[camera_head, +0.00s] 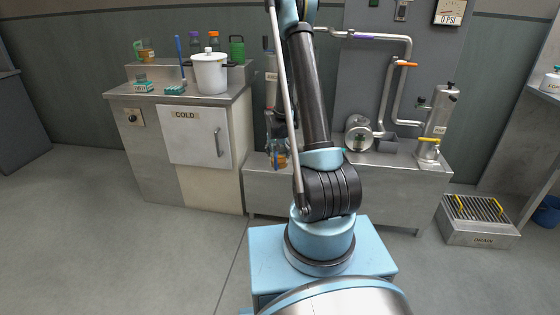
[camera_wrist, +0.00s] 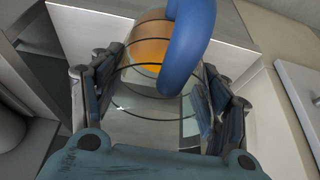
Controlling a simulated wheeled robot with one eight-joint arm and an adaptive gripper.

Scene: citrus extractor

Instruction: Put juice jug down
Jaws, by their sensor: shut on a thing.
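The juice jug (camera_wrist: 135,115) is clear, with orange juice in its far end and a thick blue handle (camera_wrist: 190,45). My gripper (camera_wrist: 156,75) is shut on it, with one finger on each side of the jug's wall in the wrist view. In the head view a small orange and blue patch of the jug (camera_head: 280,158) shows at the front of the low metal bench, partly hidden by my arm. I cannot tell whether the jug touches a surface beneath it.
A low metal bench (camera_head: 400,165) carries pipes and a round fitting (camera_head: 360,138). A drain box (camera_head: 480,218) sits on the floor at right.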

